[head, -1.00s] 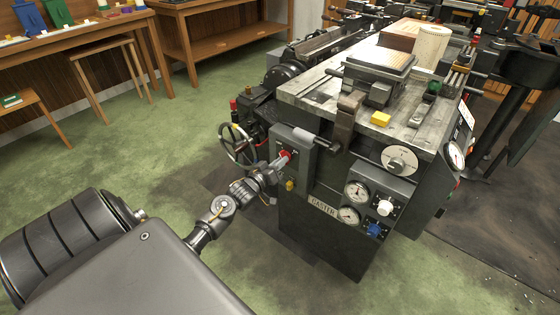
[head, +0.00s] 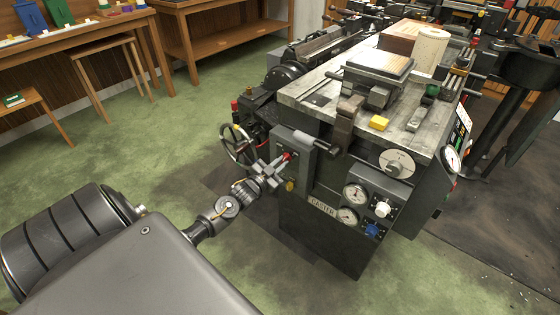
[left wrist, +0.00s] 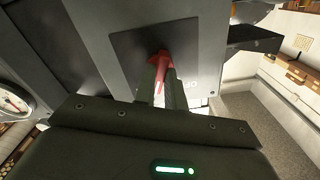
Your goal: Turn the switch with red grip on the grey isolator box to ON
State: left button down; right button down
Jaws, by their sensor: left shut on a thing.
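The grey isolator box (head: 304,160) is on the left front corner of the dark caster machine. Its red switch grip (head: 287,156) shows at the tips of my left gripper (head: 278,166). In the left wrist view the red grip (left wrist: 163,62) lies between the two fingers of my left gripper (left wrist: 160,88), which is shut on it. Part of a pale label, seemingly "OFF", shows beside the right finger; the rest is hidden. I cannot read an ON mark. My right gripper is not in view.
A spoked handwheel (head: 237,145) is close to the left of the box. A brass-coloured knob (head: 290,186) is just below it. Dials and knobs fill the machine's front, right of the CASTER plate (head: 322,205). Green floor (head: 170,150) is free at left.

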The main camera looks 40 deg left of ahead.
pick_arm(q)
jog(key=shift+r+m+p, duration=0.1)
jog(key=shift+m+p, duration=0.2)
jog(key=shift+m, duration=1.9)
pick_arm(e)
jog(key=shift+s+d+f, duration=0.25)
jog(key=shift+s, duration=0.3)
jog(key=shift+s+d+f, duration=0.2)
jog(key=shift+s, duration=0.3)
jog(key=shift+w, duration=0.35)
pick_arm(q)
jog(key=c, duration=1.5)
grip_release()
jog(key=shift+o, duration=0.2)
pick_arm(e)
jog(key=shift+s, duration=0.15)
pick_arm(q)
jog(key=shift+s, duration=0.35)
jog(key=s, duration=1)
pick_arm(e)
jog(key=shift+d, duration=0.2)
